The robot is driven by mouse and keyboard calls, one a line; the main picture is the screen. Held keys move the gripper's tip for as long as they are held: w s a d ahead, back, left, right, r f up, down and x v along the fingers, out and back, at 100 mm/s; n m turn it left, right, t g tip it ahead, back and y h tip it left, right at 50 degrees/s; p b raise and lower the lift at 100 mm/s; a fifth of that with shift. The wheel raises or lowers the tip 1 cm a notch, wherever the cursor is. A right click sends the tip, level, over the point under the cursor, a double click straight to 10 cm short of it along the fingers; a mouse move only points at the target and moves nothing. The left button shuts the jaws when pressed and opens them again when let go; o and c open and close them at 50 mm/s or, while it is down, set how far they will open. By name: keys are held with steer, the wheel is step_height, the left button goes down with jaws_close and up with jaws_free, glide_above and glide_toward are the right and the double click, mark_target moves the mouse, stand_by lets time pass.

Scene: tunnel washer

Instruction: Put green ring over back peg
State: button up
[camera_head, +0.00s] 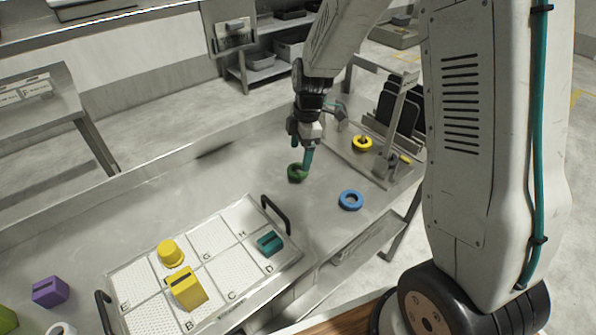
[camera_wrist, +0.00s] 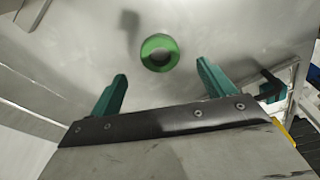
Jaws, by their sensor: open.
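The green ring (camera_head: 294,178) lies flat on the metal table, just under my gripper (camera_head: 306,160) in the head view. In the wrist view the green ring (camera_wrist: 158,39) lies beyond the gap between the two teal fingers of my gripper (camera_wrist: 161,71). The gripper is open and empty, with the ring apart from both fingers. A tray-like board (camera_head: 376,176) at the table's right end carries a yellow ring (camera_head: 362,148) and small grey fittings. I cannot clearly make out which part is the back peg.
A blue ring (camera_head: 350,207) lies right of the green one. A handled tray (camera_head: 225,232) with lettered compartments holds yellow and teal pieces at front left. A purple block (camera_head: 50,291) lies farther left. A rack of dark plates (camera_head: 397,112) stands at the right end.

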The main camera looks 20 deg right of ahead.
mark_target(299, 173)
steer(key=f, duration=0.5)
steer(key=shift+a+f, duration=0.25)
steer(key=shift+a, duration=0.05)
steer(key=shift+c, duration=0.3)
steer(key=c, duration=1.1)
steer(key=shift+r, duration=0.1)
